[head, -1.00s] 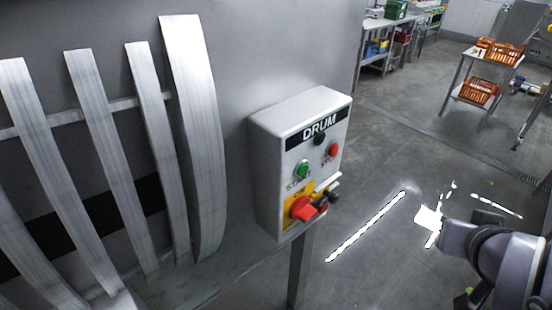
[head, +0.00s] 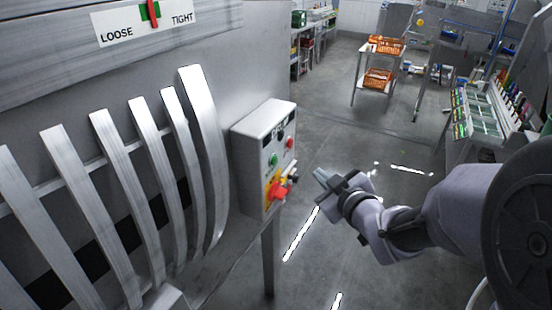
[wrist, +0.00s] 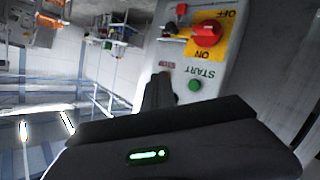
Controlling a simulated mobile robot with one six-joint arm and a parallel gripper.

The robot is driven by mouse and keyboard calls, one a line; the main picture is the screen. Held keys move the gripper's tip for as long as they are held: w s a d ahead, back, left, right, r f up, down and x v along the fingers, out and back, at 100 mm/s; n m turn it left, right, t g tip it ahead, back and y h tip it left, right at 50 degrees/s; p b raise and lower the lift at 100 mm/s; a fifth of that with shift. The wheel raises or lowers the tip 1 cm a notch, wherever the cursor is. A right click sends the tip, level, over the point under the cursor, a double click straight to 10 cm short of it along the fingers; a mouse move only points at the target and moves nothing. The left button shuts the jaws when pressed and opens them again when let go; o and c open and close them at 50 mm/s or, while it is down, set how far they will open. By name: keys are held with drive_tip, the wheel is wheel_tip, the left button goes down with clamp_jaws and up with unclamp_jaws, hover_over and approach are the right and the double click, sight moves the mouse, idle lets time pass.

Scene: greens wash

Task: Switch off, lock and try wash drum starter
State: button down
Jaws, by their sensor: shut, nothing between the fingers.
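The grey drum starter box (head: 250,150) is fixed at the right end of the drum housing. It carries a green start button (head: 273,160), a red button (head: 290,143) and a red rotary switch handle (head: 279,191) on a yellow plate. In the wrist view the red handle (wrist: 206,33) sits between the words OFF and ON, and the green button (wrist: 194,85) is nearer. A small dark item with a red part (wrist: 172,30) is beside the handle; its details are unclear. My gripper (head: 322,175) is shut and empty, right of the box and apart from it.
Curved metal slats (head: 205,150) stand left of the box. A LOOSE/TIGHT gauge (head: 150,20) is above them. A cart with orange crates (head: 378,78) stands behind, and a bench with tools (head: 485,115) is at right. The floor right of the box is open.

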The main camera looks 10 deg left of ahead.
sight(274, 160)
drive_tip(key=w+a+b, duration=0.1)
drive_tip(key=w+a, duration=0.1)
drive_tip(key=a, duration=0.6)
drive_tip(key=shift+w, duration=0.35)
drive_tip(key=shift+a+b, duration=0.2)
drive_tip(key=shift+b, duration=0.15)
idle(1.3)
drive_tip(key=shift+w+a, duration=0.15)
drive_tip(key=shift+a, duration=0.1)
drive_tip(key=shift+w+a+b, duration=0.15)
drive_tip(key=shift+a+b, duration=0.3)
drive_tip(key=shift+b, duration=0.15)
idle(0.5)
drive_tip(key=shift+d, duration=0.1)
drive_tip(key=shift+s+d, duration=0.3)
drive_tip(key=shift+d, duration=0.4)
